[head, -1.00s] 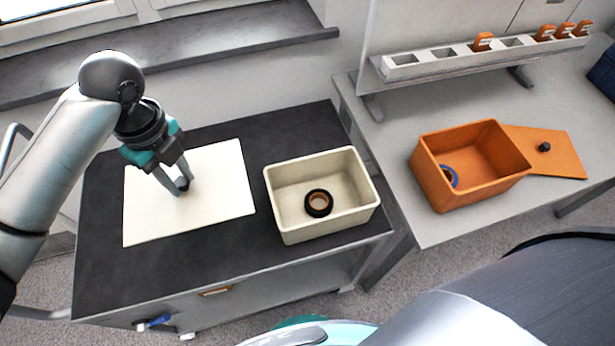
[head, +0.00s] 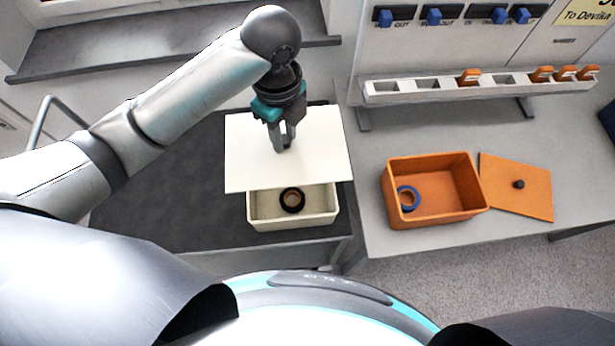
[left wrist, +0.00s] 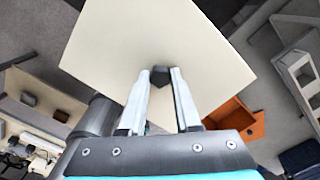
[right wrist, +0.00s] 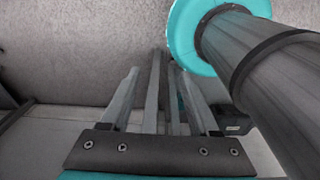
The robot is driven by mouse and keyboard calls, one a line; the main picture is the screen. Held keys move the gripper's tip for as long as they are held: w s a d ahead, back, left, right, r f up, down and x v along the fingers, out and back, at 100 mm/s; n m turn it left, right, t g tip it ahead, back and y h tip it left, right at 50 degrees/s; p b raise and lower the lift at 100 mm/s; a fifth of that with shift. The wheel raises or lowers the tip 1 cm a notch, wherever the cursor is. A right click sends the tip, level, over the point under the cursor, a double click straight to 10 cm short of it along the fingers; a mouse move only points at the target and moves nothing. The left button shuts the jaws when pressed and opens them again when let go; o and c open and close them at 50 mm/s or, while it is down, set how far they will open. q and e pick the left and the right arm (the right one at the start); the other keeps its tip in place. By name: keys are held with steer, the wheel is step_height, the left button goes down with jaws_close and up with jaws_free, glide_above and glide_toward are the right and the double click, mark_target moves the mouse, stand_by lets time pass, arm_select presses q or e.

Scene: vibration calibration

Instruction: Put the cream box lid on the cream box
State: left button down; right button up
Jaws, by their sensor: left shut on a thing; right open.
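The cream box lid (head: 250,165) is a flat pale panel in the head view. My left gripper (head: 284,148) is shut on its dark knob, which also shows between the fingers in the left wrist view (left wrist: 161,76). The lid appears held above the cream box (head: 318,218) and covers its far part from view. The near part of the box is open, with a black and brown ring (head: 292,200) inside. In the left wrist view the lid (left wrist: 150,30) fills the upper middle. My right gripper (right wrist: 165,75) shows open and empty in the right wrist view.
An orange box (head: 435,208) with a blue ring (head: 408,198) stands on the grey table to the right. An orange lid (head: 518,195) lies next to it. A slotted rack (head: 430,90) with orange pieces stands behind. The dark tabletop (head: 170,200) left of the cream box is clear.

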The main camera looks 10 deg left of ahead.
arm_select(q)
step_height(320, 180, down, 20)
steer(key=b, duration=0.2)
steer(key=shift+r+b, duration=0.15)
steer(key=shift+b, duration=0.2)
arm_select(e)
steer(key=shift+a+f, duration=0.15)
steer(key=shift+f, duration=0.55)
steer(key=shift+a+f, duration=0.1)
steer(key=shift+f, duration=0.55)
arm_select(q)
steer(key=shift+f, duration=0.55)
steer(key=c, duration=0.6)
jaws_free()
arm_select(e)
steer(key=shift+f, duration=0.2)
arm_select(q)
steer(key=shift+r, duration=0.15)
